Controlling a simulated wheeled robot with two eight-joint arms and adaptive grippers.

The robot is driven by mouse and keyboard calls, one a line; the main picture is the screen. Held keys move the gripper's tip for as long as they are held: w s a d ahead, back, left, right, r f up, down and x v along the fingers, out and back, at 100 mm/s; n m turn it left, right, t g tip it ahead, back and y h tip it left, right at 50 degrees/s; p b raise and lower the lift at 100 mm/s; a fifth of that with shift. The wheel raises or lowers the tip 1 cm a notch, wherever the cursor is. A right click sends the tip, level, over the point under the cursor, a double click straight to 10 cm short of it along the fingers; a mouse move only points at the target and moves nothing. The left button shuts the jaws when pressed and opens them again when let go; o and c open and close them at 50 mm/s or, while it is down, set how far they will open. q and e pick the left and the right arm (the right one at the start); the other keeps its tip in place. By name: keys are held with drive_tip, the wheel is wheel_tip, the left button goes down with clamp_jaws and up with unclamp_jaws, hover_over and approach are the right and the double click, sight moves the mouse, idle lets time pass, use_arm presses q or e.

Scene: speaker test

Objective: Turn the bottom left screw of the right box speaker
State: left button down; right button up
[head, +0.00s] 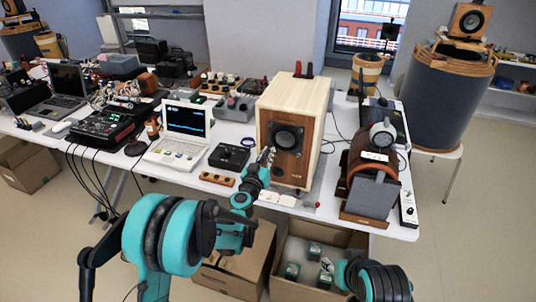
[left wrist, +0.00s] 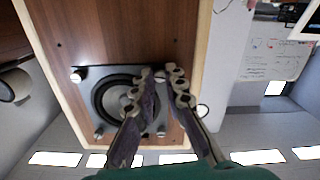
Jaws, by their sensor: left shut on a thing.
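The box speaker (head: 311,112) stands upright on the table, its brown wooden front facing me, with a dark cone (head: 287,137) in a square plate. In the left wrist view the front (left wrist: 115,30) appears upside down, with screws such as the top left one (left wrist: 78,75) at the plate's corners. My left gripper (head: 269,154) is at the plate's bottom left corner. In the left wrist view its fingers (left wrist: 159,73) close around that corner's screw, mostly hidden between the tips. My right gripper (head: 327,265) shows small at the bottom, above an open carton; its finger state is unclear.
A brown rounded device (head: 371,172) stands right of the speaker. A black box (head: 229,157) and a white laptop-like instrument (head: 182,136) are to the left. An open carton (head: 290,245) with green-and-white small boxes is below the table's front edge.

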use_arm(q)
drive_tip(key=m, duration=1.2)
drive_tip(key=shift+m, duration=0.3)
idle(0.4)
drive_tip(key=c, duration=1.6)
unclamp_jaws()
drive_tip(key=shift+o, duration=0.2)
drive_tip(key=v, duration=1.2)
